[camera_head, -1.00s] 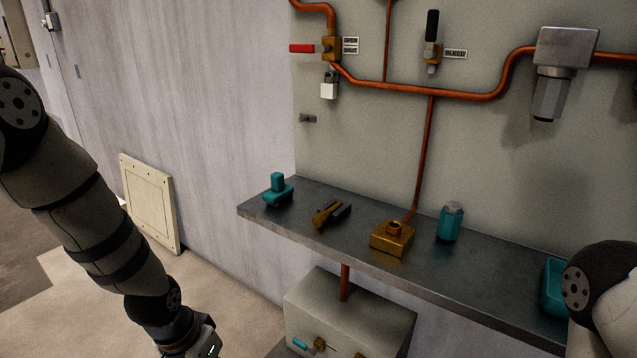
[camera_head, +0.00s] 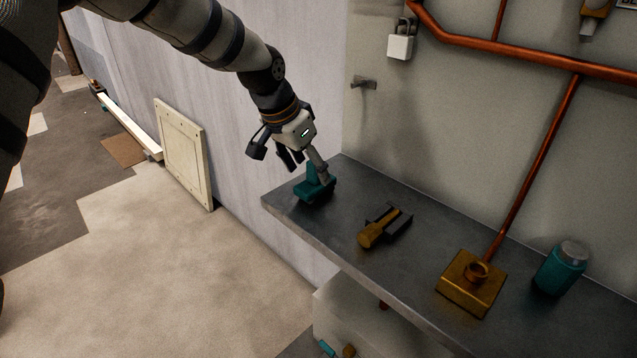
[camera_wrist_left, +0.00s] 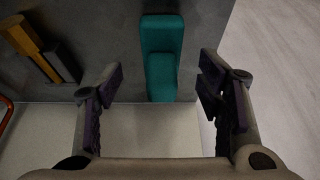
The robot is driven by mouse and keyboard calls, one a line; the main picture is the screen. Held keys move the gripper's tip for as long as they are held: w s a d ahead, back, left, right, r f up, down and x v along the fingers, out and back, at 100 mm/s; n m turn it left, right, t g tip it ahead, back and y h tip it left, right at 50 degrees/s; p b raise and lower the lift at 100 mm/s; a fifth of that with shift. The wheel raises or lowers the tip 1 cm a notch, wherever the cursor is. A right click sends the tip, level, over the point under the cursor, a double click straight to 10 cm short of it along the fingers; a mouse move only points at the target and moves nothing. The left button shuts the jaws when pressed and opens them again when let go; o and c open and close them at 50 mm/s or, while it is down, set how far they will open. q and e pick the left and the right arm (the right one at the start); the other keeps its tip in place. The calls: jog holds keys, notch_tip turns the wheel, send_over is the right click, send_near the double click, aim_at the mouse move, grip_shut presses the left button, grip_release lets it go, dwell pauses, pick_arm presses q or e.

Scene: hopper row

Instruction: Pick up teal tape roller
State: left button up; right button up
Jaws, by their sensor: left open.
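The teal tape roller (camera_head: 309,189), a blocky base with an upright part, stands at the left end of the dark grey shelf. My left gripper (camera_head: 303,163) is just above and behind it in the head view and partly covers it. In the left wrist view the roller (camera_wrist_left: 161,48) lies ahead, in line with the gap between the fingers. The left fingers (camera_wrist_left: 160,82) are spread wide, one on each side of that line, with nothing gripped. I cannot tell whether a finger touches the roller. My right gripper is out of view.
The dark grey shelf (camera_head: 350,255) also holds a brass-and-black tool (camera_head: 384,228), a brass block fitting (camera_head: 471,283) and a teal canister with a grey lid (camera_head: 560,268). A wall with copper pipes (camera_head: 535,165) and a padlock (camera_head: 401,45) rises behind.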

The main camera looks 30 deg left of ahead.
aim_at(315, 177)
pick_arm(q)
jog(key=x, duration=0.4)
jog(key=shift+w+f, duration=0.2)
jog(key=shift+w, duration=0.25)
jog(key=shift+r, duration=0.1)
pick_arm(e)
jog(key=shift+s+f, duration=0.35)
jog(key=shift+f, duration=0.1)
pick_arm(q)
jog(key=shift+c, duration=0.6)
jog(key=c, duration=1.2)
jog(key=shift+c, duration=0.2)
notch_tip(315, 177, up, 4)
jog(key=shift+f, duration=0.15)
jog(key=s+d+r+p, duration=0.1)
jog(key=s+d+r, duration=0.4)
jog(key=s+r, duration=0.4)
jog(key=s, duration=0.4)
jog(key=shift+d+r, duration=0.15)
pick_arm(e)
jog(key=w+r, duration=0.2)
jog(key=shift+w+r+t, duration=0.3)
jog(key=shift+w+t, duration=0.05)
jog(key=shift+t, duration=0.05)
